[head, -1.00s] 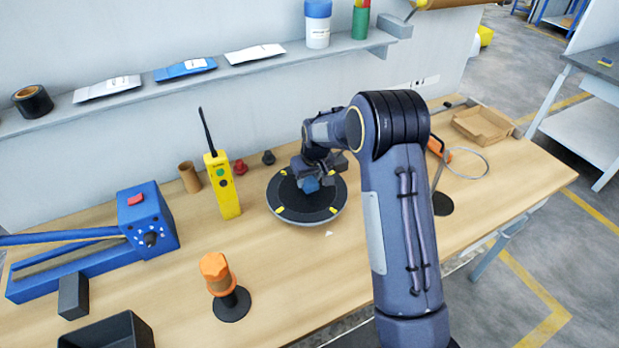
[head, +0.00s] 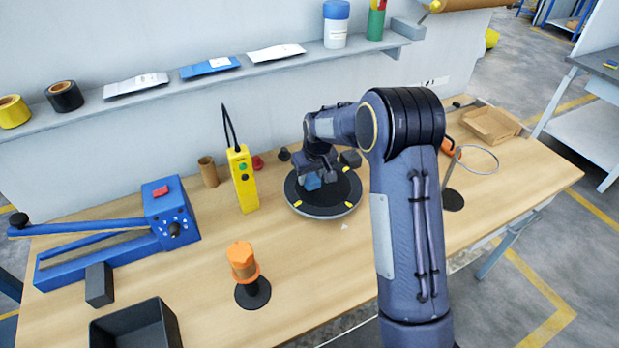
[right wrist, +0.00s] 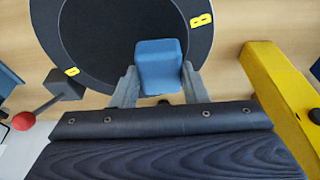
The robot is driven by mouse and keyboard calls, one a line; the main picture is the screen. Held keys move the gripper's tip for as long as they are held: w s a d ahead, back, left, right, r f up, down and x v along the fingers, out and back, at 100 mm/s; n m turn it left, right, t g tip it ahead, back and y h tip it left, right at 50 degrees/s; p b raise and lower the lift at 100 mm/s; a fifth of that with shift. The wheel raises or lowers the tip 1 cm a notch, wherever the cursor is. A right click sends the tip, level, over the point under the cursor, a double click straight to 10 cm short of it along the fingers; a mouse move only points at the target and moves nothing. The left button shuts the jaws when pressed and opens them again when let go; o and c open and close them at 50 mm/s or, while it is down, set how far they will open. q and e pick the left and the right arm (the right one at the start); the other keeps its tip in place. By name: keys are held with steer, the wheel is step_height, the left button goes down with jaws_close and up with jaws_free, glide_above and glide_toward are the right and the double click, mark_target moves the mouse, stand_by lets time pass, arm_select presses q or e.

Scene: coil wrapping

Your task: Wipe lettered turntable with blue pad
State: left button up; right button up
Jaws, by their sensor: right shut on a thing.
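The lettered turntable (head: 330,204) is a round black disc with a grey rim and yellow marks, on the wooden table below the wall shelf. In the right wrist view the turntable (right wrist: 95,45) fills the top left, with a yellow letter B near its edge. My right gripper (head: 314,178) is over the disc, shut on the blue pad (right wrist: 158,62). The pad also shows in the head view (head: 312,183), low over or on the disc; I cannot tell if it touches. My left gripper is not in view.
A yellow control box (head: 243,180) stands close left of the turntable, with a cardboard tube (head: 208,172) beside it. A blue lever tool (head: 165,220) is farther left. An orange-topped spool (head: 244,265) and a dark bin (head: 135,325) are nearer the front. A wire ring stand (head: 478,160) is right.

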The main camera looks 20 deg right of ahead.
step_height(320, 180, up, 2)
steer(key=shift+a+r+p, duration=0.1)
steer(key=shift+a+p, duration=0.05)
steer(key=shift+p, duration=0.3)
steer(key=shift+r+p, duration=0.7)
steer(key=shift+r, duration=0.5)
